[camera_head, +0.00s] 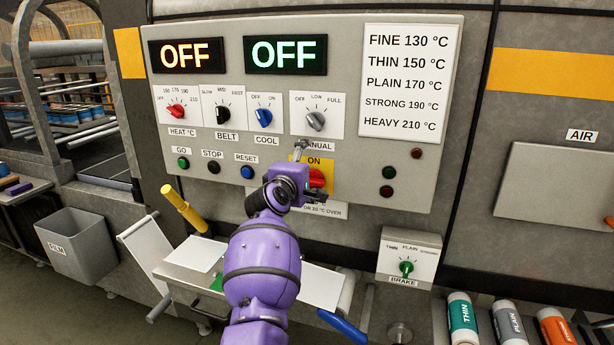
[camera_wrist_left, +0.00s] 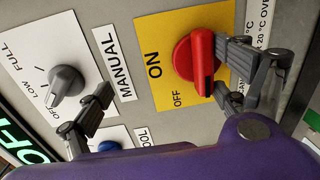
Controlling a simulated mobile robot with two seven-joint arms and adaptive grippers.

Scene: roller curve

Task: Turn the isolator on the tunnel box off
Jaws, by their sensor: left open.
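The isolator is a red rotary knob (camera_head: 317,178) on a yellow plate (camera_head: 322,163) at the panel's lower middle, partly hidden by my left gripper in the head view. In the left wrist view the knob (camera_wrist_left: 190,58) shows clearly. Its raised bar runs at right angles to the direction of the ON word, with one end near the OFF word. My left gripper (camera_head: 298,165) is open in front of the panel. In the left wrist view its fingers (camera_wrist_left: 165,85) stand apart on either side of the knob, the right one closer. Contact cannot be told. My right gripper is not in view.
The grey panel (camera_head: 440,150) has two displays (camera_head: 286,54) reading OFF. A grey MANUAL knob (camera_head: 316,120) sits just above the isolator, with HEAT, BELT and COOL knobs and GO, STOP and RESET buttons to the left. A BRAKE box (camera_head: 408,256) is lower right.

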